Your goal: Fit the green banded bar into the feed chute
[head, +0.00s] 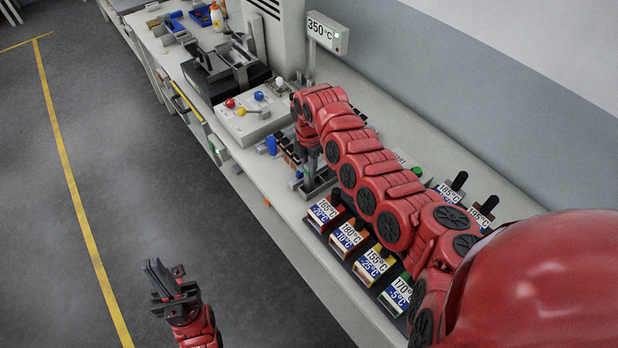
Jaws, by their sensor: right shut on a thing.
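My right arm reaches across the bench, and its gripper (309,158) points down beside the rack of small dark and orange pieces. I cannot pick out the feed chute for certain. My left gripper (163,277) is over the floor, away from the bench, with dark fingers close together; whether they are open is unclear.
Labelled trays (372,262) with temperature cards line the bench's front right, and more stand behind my right arm. A control box (249,112) with coloured knobs and a dark machine (208,72) stand farther left. A 350°C display (326,32) rises behind. The floor is clear.

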